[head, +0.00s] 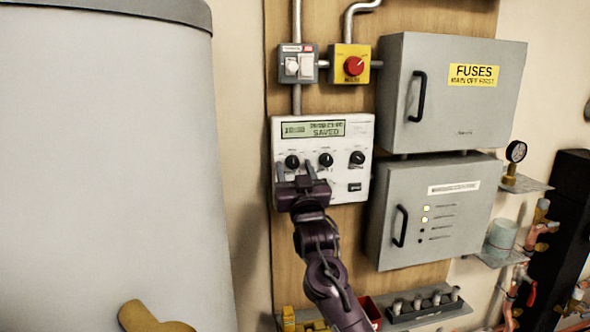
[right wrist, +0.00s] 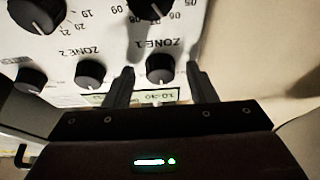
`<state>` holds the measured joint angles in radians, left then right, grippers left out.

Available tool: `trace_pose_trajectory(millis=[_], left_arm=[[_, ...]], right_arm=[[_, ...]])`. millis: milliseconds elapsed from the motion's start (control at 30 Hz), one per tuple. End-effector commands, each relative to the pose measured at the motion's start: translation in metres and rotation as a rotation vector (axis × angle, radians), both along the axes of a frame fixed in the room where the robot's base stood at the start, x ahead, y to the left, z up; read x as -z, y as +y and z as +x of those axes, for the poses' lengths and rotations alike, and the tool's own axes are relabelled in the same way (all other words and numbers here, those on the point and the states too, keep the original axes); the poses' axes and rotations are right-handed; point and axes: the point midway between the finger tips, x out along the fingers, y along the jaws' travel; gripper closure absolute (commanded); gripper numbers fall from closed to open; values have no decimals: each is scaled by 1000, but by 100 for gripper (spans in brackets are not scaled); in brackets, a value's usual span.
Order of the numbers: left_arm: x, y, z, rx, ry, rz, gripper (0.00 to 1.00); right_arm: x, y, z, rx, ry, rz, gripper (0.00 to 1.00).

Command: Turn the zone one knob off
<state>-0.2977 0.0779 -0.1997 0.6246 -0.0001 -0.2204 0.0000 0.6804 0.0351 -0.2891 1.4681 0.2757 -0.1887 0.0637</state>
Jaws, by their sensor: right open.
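The white control panel (head: 312,135) hangs on the wooden board, with a display (head: 313,129) reading SAVED and a row of three black knobs. The zone one knob (head: 292,161) is the left one of that row. My right gripper (head: 297,172) is open just in front of the panel, its fingers pointing up at this knob. In the right wrist view, where labels show upside down, the ZONE 1 knob (right wrist: 160,68) lies between the open fingers (right wrist: 160,85). I see no clear contact. Its setting is too small to read. My left gripper is out of view.
The zone two knob (right wrist: 90,72) sits close beside one finger. A red-knobbed yellow switch (head: 353,65) is above the panel. Grey cabinets (head: 440,130) stand right, a large grey tank (head: 110,170) left.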

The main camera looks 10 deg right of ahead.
Motion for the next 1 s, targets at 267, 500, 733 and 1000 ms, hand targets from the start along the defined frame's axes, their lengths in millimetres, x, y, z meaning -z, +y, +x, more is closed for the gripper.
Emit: trace_pose_trajectory(millis=[267, 500, 733, 1000], left_arm=[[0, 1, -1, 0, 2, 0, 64], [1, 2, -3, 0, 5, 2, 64], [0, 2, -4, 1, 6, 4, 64], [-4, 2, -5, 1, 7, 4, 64]], right_arm=[[0, 0, 0, 0, 0, 0, 68], [0, 0, 0, 0, 0, -1, 93], [0, 0, 0, 1, 0, -36, 93], [0, -3, 0, 1, 2, -196, 93]])
